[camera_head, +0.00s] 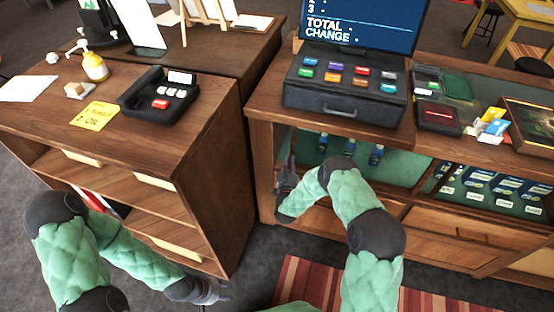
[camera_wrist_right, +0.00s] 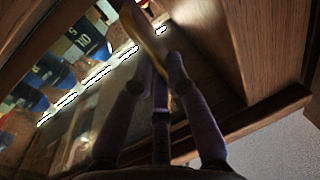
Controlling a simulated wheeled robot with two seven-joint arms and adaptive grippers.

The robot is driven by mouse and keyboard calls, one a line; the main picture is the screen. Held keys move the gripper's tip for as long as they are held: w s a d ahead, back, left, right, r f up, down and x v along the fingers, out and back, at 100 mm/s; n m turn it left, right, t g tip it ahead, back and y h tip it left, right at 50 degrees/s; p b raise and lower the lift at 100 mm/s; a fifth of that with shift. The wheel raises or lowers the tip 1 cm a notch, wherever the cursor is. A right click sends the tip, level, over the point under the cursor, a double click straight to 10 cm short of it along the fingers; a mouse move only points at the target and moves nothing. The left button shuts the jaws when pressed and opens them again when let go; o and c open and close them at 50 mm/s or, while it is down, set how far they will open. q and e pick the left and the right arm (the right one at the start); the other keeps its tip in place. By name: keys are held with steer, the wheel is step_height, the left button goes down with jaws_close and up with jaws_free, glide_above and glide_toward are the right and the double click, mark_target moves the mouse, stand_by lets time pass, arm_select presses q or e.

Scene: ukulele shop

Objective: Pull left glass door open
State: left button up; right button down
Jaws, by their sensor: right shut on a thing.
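My right gripper (camera_wrist_right: 160,75) is shut on the handle. In the head view my right gripper (camera_head: 289,168) is at the cabinet's left end, below the counter top; my forearm hides much of the door. I cannot tell how far the door stands open. My left gripper (camera_head: 212,291) hangs low beside the left wooden shelf unit, its fingers too small to read.
A cash register (camera_head: 345,90) sits on the counter above the door. Boxed goods (camera_head: 490,190) stand inside the cabinet. A striped rug (camera_head: 300,285) lies on the floor before it.

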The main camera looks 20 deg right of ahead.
steer(key=s+d+b, duration=0.1)
steer(key=s+d, duration=0.8)
steer(key=d, duration=0.4)
steer(key=s+d, duration=0.9)
steer(key=d, duration=0.5)
steer(key=shift+s+b, duration=0.15)
steer(key=shift+b, duration=0.25)
steer(key=c, duration=1.2)
jaws_free()
steer(key=shift+s+a, duration=0.1)
steer(key=v, duration=1.1)
steer(key=shift+s+a, duration=0.15)
steer(key=shift+s, duration=0.2)
